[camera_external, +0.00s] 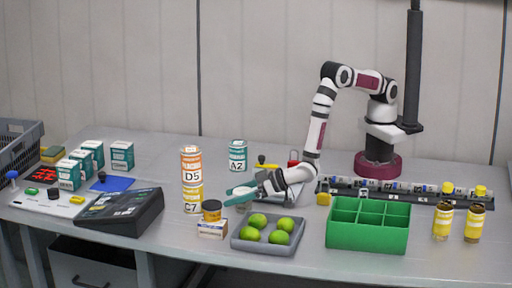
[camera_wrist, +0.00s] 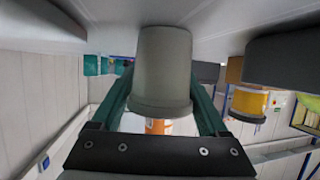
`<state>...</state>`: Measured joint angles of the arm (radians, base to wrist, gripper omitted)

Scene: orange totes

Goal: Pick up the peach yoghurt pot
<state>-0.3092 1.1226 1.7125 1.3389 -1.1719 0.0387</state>
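A grey tapered pot (camera_wrist: 163,65) with a wider rim fills the middle of the wrist view, which shows the table at the top. It has a yoghurt pot's shape, but I see no label naming peach. The pot is small and partly hidden by my gripper in the external view (camera_external: 243,206).
A dark-lidded jar (camera_external: 211,207) on a small box stands just left of my gripper; the stacked D5 and C7 cans (camera_external: 192,177) are beyond it. The grey lime tray (camera_external: 266,245) is in front, the green divided box (camera_external: 367,237) to the right.

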